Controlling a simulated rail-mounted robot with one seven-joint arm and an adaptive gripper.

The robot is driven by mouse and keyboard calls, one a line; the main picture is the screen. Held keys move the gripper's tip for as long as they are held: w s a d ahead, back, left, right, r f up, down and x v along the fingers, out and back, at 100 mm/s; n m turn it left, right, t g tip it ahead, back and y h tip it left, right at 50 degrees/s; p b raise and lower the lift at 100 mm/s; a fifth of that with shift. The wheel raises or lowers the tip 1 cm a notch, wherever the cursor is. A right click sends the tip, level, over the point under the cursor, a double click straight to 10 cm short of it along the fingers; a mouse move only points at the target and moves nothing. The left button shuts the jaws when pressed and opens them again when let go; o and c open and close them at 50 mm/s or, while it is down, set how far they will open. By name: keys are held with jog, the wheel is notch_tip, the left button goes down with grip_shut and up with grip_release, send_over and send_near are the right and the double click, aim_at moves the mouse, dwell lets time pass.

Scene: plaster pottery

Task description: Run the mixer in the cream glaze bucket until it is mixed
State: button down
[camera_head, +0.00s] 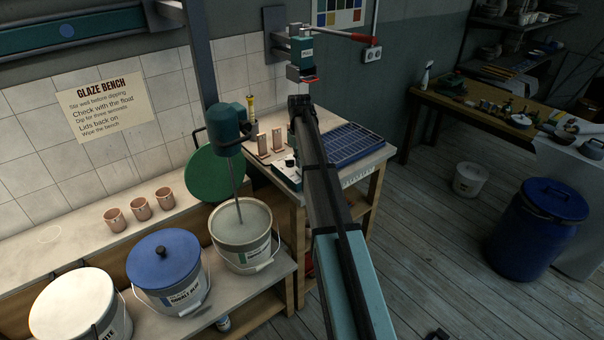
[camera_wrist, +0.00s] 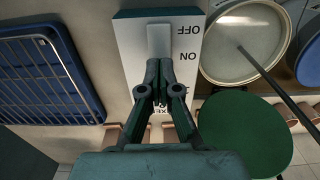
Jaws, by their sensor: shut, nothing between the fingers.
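The cream glaze bucket (camera_head: 240,258) stands open on the low bench, with pale glaze inside. The green mixer (camera_head: 224,126) hangs above it, its shaft (camera_head: 234,190) reaching down into the glaze. The bucket (camera_wrist: 215,72) and shaft (camera_wrist: 268,75) also show in the wrist view. A switch box (camera_wrist: 133,50), labelled OFF and ON, has a grey lever (camera_wrist: 159,38). My gripper (camera_wrist: 158,64) is shut and empty, its fingertips at the lever's end near ON; contact is unclear. Which position the lever is in, and whether the shaft turns, I cannot tell.
A green lid (camera_head: 216,174) leans behind the bucket. A blue-lidded bucket (camera_head: 168,285) and a white-lidded bucket (camera_head: 75,303) stand to the left. A blue rack (camera_head: 352,143) lies right of my arm. Small cups (camera_head: 140,209) stand along the wall.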

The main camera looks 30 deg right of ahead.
aim_at(300, 170)
jog(key=shift+f+b, duration=0.3)
jog(key=shift+f, duration=0.8)
dwell(0.6)
jog(key=shift+r, duration=0.15)
jog(key=shift+r+p, duration=2)
jog(key=shift+r, duration=1.35)
